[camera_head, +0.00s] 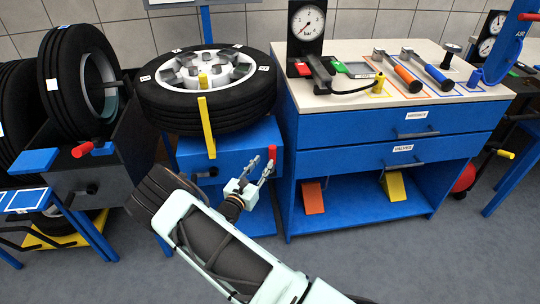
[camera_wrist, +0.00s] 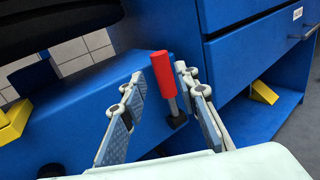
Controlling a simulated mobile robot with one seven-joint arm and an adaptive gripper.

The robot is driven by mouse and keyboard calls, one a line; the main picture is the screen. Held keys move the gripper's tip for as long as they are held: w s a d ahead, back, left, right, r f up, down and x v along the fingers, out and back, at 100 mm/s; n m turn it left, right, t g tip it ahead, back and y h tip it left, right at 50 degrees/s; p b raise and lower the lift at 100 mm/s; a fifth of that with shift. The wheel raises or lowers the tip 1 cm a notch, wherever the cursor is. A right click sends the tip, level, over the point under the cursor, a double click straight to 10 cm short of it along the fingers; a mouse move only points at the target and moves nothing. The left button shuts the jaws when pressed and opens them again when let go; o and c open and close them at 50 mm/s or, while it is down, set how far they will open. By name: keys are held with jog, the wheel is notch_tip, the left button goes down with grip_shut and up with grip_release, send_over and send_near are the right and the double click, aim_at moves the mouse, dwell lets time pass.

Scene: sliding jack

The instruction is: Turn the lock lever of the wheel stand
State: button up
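The wheel stand (camera_head: 237,150) is a blue box carrying a flat-lying tyre with a silver rim (camera_head: 207,85). Its lock lever, with a red grip (camera_head: 271,156), stands upright at the right of its front face. The red grip also shows in the wrist view (camera_wrist: 163,75), with its dark pivot (camera_wrist: 177,120) below. My gripper (camera_head: 261,168) is open in front of the stand. In the wrist view its two fingers (camera_wrist: 160,82) appear on either side of the red grip, with visible gaps. I cannot tell if the grip lies between the fingertips or just beyond them.
A blue cabinet (camera_head: 400,128) stands close at the right, with tools on its top and yellow and orange wedges on its lower shelf. Another stand with an upright tyre (camera_head: 80,75) is at left. Grey floor (camera_head: 400,265) is clear in front.

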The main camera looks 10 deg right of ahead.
aim_at(271, 152)
jog(key=x, duration=0.6)
jog(key=shift+w+d+b, duration=0.2)
jog(key=shift+d+b, duration=0.05)
jog(key=shift+b, duration=0.05)
grip_shut()
